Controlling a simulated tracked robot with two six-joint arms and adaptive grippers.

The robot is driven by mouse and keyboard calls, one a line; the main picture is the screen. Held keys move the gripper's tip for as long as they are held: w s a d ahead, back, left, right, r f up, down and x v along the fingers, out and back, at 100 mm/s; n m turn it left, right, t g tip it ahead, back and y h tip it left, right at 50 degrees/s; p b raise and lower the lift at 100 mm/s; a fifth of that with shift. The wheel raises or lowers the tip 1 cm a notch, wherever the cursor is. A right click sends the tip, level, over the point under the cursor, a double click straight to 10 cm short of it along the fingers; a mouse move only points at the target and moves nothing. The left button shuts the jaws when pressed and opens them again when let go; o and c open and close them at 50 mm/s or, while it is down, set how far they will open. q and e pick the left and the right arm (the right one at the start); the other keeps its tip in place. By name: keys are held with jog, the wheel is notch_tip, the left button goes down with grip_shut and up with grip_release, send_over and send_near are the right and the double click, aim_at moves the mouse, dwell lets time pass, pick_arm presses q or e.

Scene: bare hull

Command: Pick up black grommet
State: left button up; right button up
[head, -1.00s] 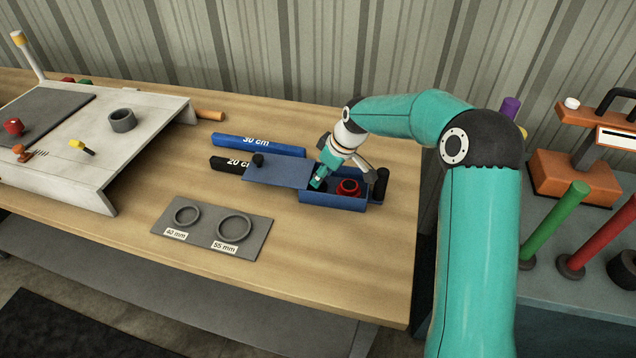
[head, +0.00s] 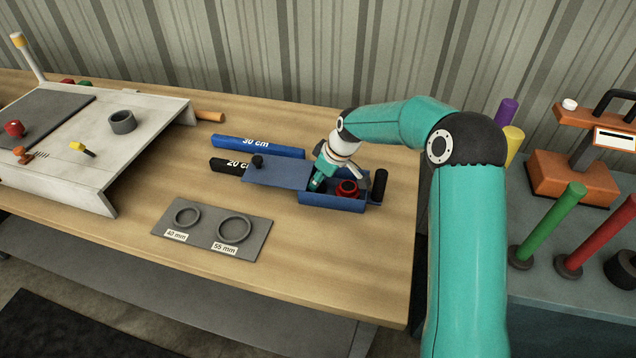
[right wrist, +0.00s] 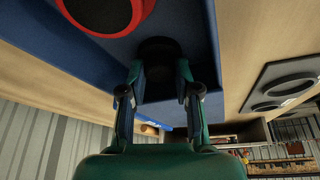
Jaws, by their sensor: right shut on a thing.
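The black grommet (right wrist: 160,50) shows dark in the right wrist view, between my right gripper's fingertips. It lies inside the blue box (head: 333,202), next to a red grommet (head: 347,189). The red one also shows in the wrist view (right wrist: 103,12). My right gripper (head: 317,182) reaches down into the open part of the box and is shut on the black grommet. In the head view the fingers and the box wall mostly hide the black grommet. My left gripper is not in view.
The box's lid (head: 280,171) is slid to the left, with a black knob. A gauge plate (head: 207,228) with two rings lies in front. Blue and black bars lie behind and left. A black cylinder (head: 379,184) stands at the box's right end. The front right tabletop is clear.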

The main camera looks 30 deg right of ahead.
jog(key=shift+f, duration=0.1)
jog(key=shift+s, duration=0.1)
jog(key=shift+d+r+b, duration=0.15)
jog(key=shift+r+b, duration=0.25)
jog(key=shift+r, duration=0.05)
notch_tip(320, 180, up, 10)
jog(key=s+d+b, duration=0.5)
jog(key=s+d, duration=0.8)
jog(key=s, duration=0.1)
jog(key=shift+s+d+r, duration=0.15)
jog(key=shift+d+r, duration=0.2)
